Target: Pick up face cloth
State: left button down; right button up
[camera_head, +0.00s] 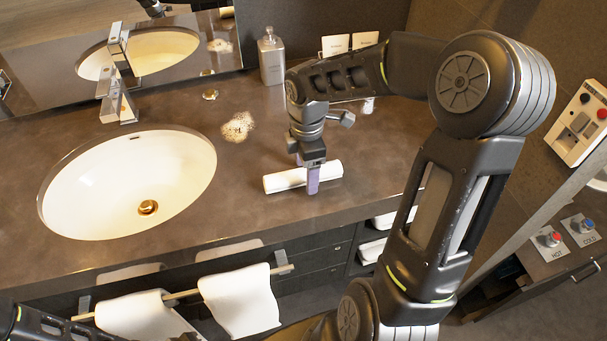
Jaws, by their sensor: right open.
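The face cloth (283,181) looks like a white roll lying on the brown vanity counter (225,200), right of the sink. My right gripper (311,176) points down over the right part of the roll. It is open. One purple finger shows in front of the roll; the other finger is mostly hidden, so I cannot tell whether the fingers touch the cloth. A dark part of my left arm shows at the bottom left corner; its gripper is not in view.
An oval white sink (95,185) with a chrome faucet (117,90) is at left. A soap bottle (271,57) and white cards (350,43) stand at the back. A whitish patch (238,127) lies behind the roll. White towels (240,300) hang on a bar below the counter's front edge.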

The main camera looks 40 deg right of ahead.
jog(key=c, duration=1.5)
jog(key=shift+o, duration=0.2)
jog(key=shift+r, duration=0.1)
notch_tip(320, 180, up, 10)
jog(key=shift+f+b, duration=0.1)
jog(key=shift+b, duration=0.3)
